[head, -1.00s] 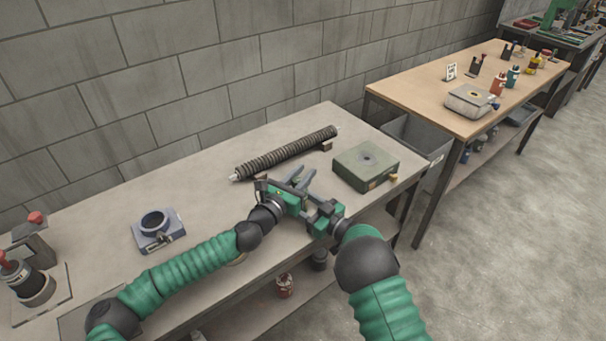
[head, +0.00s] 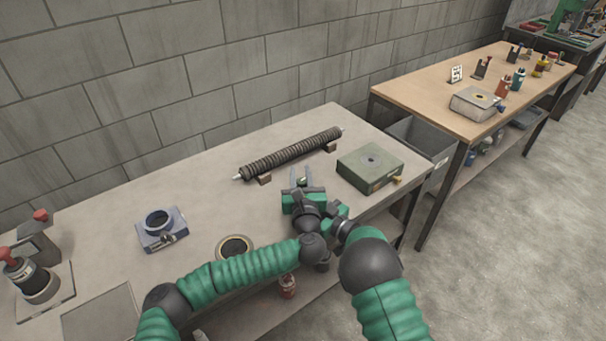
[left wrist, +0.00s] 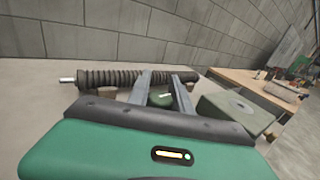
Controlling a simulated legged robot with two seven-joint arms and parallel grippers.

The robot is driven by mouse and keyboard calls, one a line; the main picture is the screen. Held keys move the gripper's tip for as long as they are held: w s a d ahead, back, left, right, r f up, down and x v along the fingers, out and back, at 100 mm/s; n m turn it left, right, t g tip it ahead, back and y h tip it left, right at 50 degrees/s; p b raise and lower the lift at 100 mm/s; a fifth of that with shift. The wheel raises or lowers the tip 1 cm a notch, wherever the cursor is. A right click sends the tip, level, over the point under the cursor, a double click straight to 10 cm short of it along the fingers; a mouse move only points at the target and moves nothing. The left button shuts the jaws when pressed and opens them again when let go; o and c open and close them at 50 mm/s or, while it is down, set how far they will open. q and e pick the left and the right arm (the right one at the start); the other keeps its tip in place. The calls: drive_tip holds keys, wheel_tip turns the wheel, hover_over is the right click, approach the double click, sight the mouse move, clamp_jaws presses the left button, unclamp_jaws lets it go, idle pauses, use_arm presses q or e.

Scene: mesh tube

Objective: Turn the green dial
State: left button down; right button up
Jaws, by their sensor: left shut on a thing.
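The green dial (left wrist: 160,98), with a pale mark on its top, shows between the two fingers of my left gripper (left wrist: 163,92) in the left wrist view. In the head view my left gripper (head: 300,179) points away from me over the bench, its fingers closed on the dial, which is mostly hidden there. A dark ribbed tube (head: 290,154) lies just behind it on small supports and also shows in the left wrist view (left wrist: 125,79). My right gripper is mostly hidden behind the left one; its fingers cannot be made out.
A blue-grey ring fixture (head: 161,230) and a dark round disc (head: 235,248) are on the left of the bench (head: 208,198). A wooden table (head: 440,85) stands farther right.

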use_arm(q)
drive_tip(key=shift+a+n+g+y, duration=0.25)
drive_tip(key=shift+n+y, duration=0.5)
drive_tip(key=shift+y, duration=0.35)
drive_tip(key=shift+a+n+g+y, duration=0.15)
drive_tip(key=shift+n+g+y, duration=0.1)
drive_tip(key=shift+n+y, duration=0.7)
use_arm(e)
drive_tip(key=shift+s+a, duration=0.1)
use_arm(q)
drive_tip(key=shift+s+f+y, duration=0.1)
drive_tip(key=shift+y, duration=0.25)
drive_tip(key=c, duration=1.1)
unclamp_jaws()
drive_tip(key=shift+c, duration=0.2)
wheel_tip(320, 180, up, 10)
